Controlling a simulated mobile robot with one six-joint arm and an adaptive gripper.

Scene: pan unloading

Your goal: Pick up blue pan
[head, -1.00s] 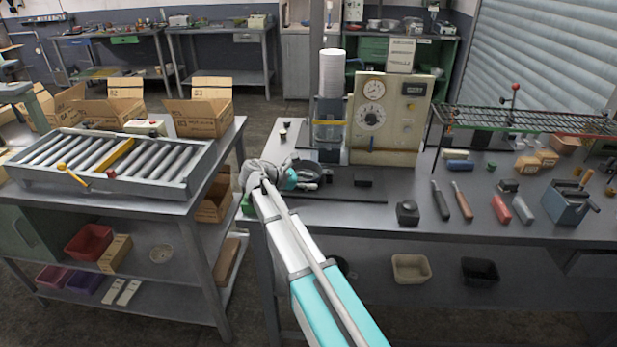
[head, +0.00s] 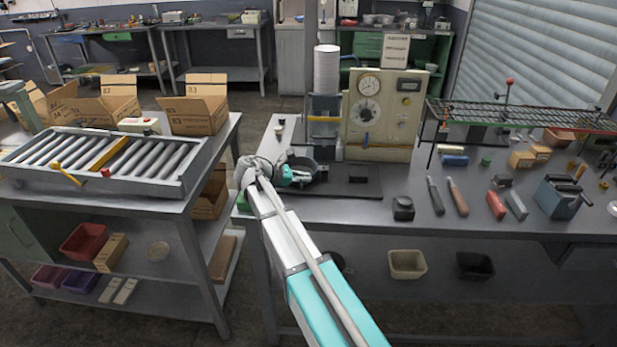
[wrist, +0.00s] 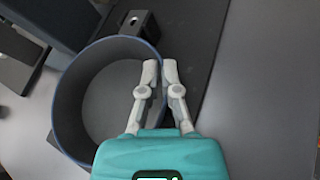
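The blue pan (wrist: 72,105) is a round, dark, deep pan with a thin blue rim, seen from above at the left of the wrist view. It looks empty. In the head view the pan (head: 312,168) is a small dark round shape beside the press, partly hidden by my gripper (head: 296,176). In the wrist view the fingers of my gripper (wrist: 160,66) are close together at the pan's right side, one inside and one outside, with the wall between them. They look closed on it. I cannot tell whether the pan is clear of the surface.
A press with a gauge panel (head: 385,110) stands behind the pan. A dark mat (head: 350,188) lies at the pan's right. A black block (head: 403,208) and several hand tools lie further right. A roller table (head: 100,165) stands left, across a gap.

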